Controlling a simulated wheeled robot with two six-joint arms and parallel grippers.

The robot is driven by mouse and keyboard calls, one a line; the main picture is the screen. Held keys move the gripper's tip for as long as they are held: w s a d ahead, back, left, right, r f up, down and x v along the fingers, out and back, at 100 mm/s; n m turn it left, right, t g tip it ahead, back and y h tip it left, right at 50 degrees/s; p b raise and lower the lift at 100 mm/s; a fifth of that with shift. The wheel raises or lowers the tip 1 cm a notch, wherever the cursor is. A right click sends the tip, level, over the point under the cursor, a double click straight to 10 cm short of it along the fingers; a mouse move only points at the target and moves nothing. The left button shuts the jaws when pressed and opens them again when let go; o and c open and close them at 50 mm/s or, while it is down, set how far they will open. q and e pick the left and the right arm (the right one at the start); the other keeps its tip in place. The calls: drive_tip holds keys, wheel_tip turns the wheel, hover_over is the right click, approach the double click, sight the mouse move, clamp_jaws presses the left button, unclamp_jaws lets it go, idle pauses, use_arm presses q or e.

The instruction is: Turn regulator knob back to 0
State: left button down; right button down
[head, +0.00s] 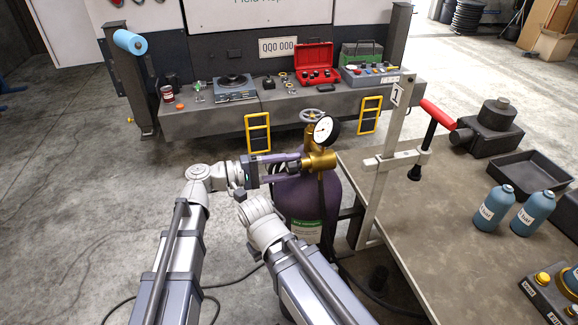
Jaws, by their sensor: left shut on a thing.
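The brass regulator (322,160) sits on top of the purple gas cylinder (318,200), with a round white-faced gauge (323,131) above it. The gauge reading is too small to tell. My left gripper (294,167) reaches in from the left and is shut on the regulator's left side, where the knob is. The fingers mostly cover the knob, so its turn position cannot be read. My right arm stands close beside the left one, below it in the picture, and I cannot make out its gripper.
A clamp stand with a red handle (437,114) rises at the workbench (400,225) edge, right of the cylinder. Blue bottles (494,208) and a black tray (531,176) are on the workbench. A grey bench (215,117) with a red case (316,66) stands behind. Floor at left is clear.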

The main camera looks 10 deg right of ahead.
use_arm(q)
drive_tip(key=n, duration=0.4)
drive_tip(key=shift+f, duration=0.15)
drive_tip(key=n, duration=0.5)
drive_tip(key=shift+g, duration=0.3)
drive_tip(key=n, duration=0.4)
drive_tip(key=shift+s+n+b, duration=0.1)
drive_tip(key=shift+n+b, duration=0.25)
drive_tip(key=shift+n, duration=1.75)
drive_tip(key=shift+c, duration=1.6)
unclamp_jaws()
drive_tip(key=shift+a, duration=0.1)
